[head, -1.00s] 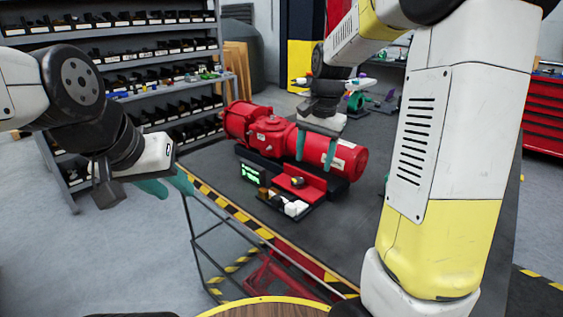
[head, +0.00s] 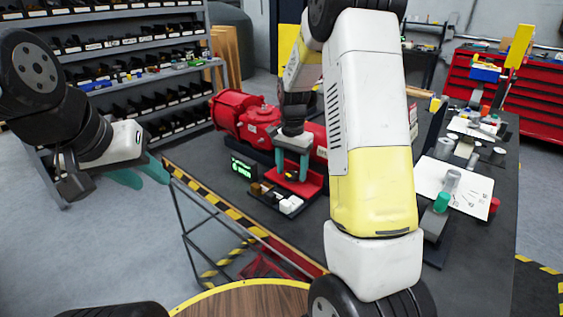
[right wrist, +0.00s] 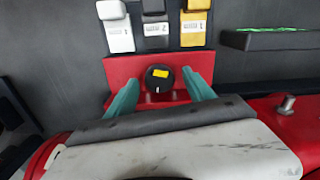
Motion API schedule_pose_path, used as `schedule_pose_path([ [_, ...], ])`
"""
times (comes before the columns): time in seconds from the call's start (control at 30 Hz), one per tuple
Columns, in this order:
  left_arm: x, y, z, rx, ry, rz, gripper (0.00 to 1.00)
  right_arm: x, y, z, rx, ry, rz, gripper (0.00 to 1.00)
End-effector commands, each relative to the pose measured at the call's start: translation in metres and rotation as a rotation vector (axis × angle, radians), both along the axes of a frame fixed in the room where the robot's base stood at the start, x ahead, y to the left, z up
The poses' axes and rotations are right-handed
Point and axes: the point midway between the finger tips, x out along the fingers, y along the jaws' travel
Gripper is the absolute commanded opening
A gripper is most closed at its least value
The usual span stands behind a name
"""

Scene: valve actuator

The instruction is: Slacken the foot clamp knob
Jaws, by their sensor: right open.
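The foot clamp knob (right wrist: 160,77) is round and black with a yellow patch and a white mark. It sits on a red plate (right wrist: 118,70), which shows in the head view (head: 312,184) in front of the red valve actuator (head: 238,112). My right gripper (right wrist: 162,88) is open, with one teal finger on each side of the knob; small gaps show between fingers and knob. In the head view my right gripper (head: 292,160) points down over the plate and largely hides the knob. My left gripper (head: 142,176) is open and empty, left of the table.
White, dark and yellow labelled blocks (right wrist: 155,32) stand in a row beside the red plate. A small green-lit display (head: 243,169) is to their left in the head view. White sheets with parts (head: 455,185) lie on the table's right. Striped tape (head: 215,204) marks the table edge.

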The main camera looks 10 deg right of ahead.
Motion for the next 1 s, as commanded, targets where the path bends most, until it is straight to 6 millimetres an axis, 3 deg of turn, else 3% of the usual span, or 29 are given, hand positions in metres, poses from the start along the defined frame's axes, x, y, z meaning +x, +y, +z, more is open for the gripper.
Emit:
schedule_pose_path([
  [0.27,0.0,0.0,0.0,0.0,0.0,0.0,0.36,-0.0002,0.0001,-0.0024,0.0,0.0,0.0,0.62],
  [0.6,0.0,0.0,0.0,0.0,0.0,0.0,0.36,-0.0002,0.0001,-0.0022,0.0,0.0,0.0,0.0],
  [1.0,0.0,0.0,0.0,0.0,0.0,0.0,0.36,-0.0002,-0.0001,-0.002,0.0,0.0,0.134,0.0],
])
